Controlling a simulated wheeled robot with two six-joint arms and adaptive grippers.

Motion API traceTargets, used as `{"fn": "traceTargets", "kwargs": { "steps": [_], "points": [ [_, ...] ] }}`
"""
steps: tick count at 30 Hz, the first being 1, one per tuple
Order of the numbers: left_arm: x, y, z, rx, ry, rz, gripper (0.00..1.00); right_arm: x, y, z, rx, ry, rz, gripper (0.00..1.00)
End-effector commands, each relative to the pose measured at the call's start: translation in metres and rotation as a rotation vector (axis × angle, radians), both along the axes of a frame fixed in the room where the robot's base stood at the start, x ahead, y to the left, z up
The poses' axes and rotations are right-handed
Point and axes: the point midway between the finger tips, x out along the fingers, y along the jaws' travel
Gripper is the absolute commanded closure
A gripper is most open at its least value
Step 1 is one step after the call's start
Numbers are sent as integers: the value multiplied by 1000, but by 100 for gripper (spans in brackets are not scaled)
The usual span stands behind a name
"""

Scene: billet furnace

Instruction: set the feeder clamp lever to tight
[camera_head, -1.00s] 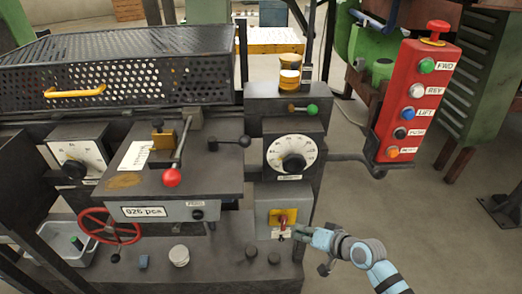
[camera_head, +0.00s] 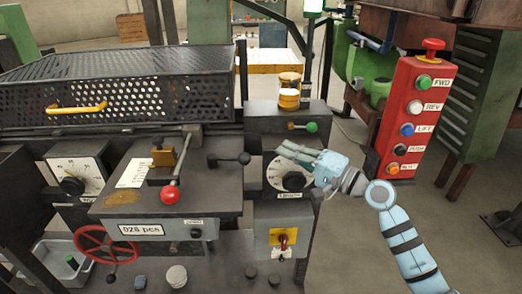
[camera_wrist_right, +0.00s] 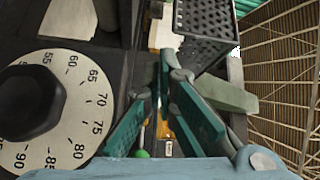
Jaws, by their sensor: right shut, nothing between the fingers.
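Several levers show in the head view, and no readable label tells which is the feeder clamp lever. A red-knobbed lever (camera_head: 170,194) stands on the feeder table, a black-knobbed lever (camera_head: 230,160) sticks out at that table's right, and a green-knobbed lever (camera_head: 303,127) is on the box above the dial. The green knob also shows in the right wrist view (camera_wrist_right: 142,154). My right gripper (camera_head: 280,151) is shut and empty in front of the dial's upper part, below the green-knobbed lever and right of the black-knobbed one. My left gripper is out of view.
The white dial (camera_head: 290,176) is close beside my right gripper. Below it is a yellow panel with a red switch (camera_head: 284,239). A red button box (camera_head: 411,118) stands at the right. A perforated cover (camera_head: 130,90) lies behind the table, and a red handwheel (camera_head: 106,250) is at lower left.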

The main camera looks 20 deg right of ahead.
Motion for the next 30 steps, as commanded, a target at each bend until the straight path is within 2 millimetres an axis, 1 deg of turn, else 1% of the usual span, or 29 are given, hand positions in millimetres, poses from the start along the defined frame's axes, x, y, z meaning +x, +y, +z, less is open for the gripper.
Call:
{"fn": "traceTargets", "kwargs": {
  "steps": [2, 9, 10, 12, 15, 18, 30],
  "points": [
    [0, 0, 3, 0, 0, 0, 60, 14, 10, 4, 5, -2, 0, 100],
    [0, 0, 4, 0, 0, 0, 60, 56, 41, 6, 3, 0, 0, 100],
    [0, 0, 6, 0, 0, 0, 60, 56, 45, 5, 1, 1, 2, 100],
    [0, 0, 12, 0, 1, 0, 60, 43, 51, 2, -3, 2, 1, 100],
    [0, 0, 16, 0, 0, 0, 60, 33, 58, 0, -2, 1, 1, 100],
    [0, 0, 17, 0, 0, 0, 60, 27, 62, -2, -1, 0, 0, 100],
    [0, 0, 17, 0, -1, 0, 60, 25, 63, -3, -1, 1, -3, 100]
  ]
}}
